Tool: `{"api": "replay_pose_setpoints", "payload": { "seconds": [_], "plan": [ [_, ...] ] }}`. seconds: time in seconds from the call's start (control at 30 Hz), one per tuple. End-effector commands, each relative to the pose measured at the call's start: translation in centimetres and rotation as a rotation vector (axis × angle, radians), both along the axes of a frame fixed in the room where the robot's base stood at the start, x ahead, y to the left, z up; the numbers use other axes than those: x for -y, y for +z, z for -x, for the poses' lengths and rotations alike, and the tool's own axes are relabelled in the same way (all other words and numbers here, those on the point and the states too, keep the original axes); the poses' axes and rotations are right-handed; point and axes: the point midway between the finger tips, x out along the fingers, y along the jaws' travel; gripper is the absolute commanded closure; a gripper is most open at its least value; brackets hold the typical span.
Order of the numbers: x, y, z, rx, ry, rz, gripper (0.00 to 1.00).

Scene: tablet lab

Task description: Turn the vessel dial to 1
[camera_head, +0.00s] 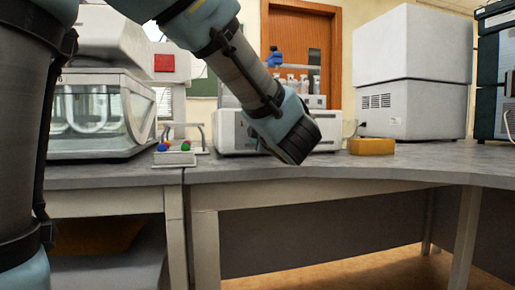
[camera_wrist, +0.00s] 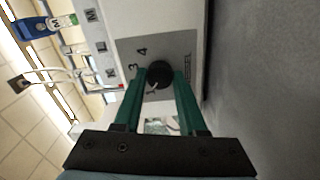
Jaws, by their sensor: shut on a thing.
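The vessel dial is a round black knob (camera_wrist: 159,74) on a grey panel (camera_wrist: 184,45) of a white machine, seen turned sideways in the wrist view. The printed figures 4 and 3 show left of the knob, and what looks like a 1 lies just below-left of it. My gripper (camera_wrist: 160,84) has its two green fingers on either side of the knob and is shut on it. I cannot tell clearly which figure the dial points to. In the head view the machine (camera_head: 228,132) stands on the bench, and my arm hides the dial and the fingers.
A glass-fronted bath (camera_head: 100,115) stands at left on the bench (camera_head: 400,165). A small rack with coloured balls (camera_head: 175,157) is left of the machine. A yellow block (camera_head: 372,146) and a large white box (camera_head: 412,75) are to its right. Bottles stand on top.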

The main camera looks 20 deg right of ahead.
Motion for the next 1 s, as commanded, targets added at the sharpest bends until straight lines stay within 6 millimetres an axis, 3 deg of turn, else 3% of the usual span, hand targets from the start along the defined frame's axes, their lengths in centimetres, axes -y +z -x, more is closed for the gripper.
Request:
{"api": "replay_pose_setpoints", "payload": {
  "seconds": [0.4,0.97,1.0],
  "plan": [
    [-0.05,-0.24,-0.04,-0.024,0.001,0.200,1.00],
    [-0.07,-0.06,-0.06,-0.028,0.002,0.231,1.00],
    [-0.06,-0.06,-0.05,-0.028,0.002,0.230,0.58]
  ]
}}
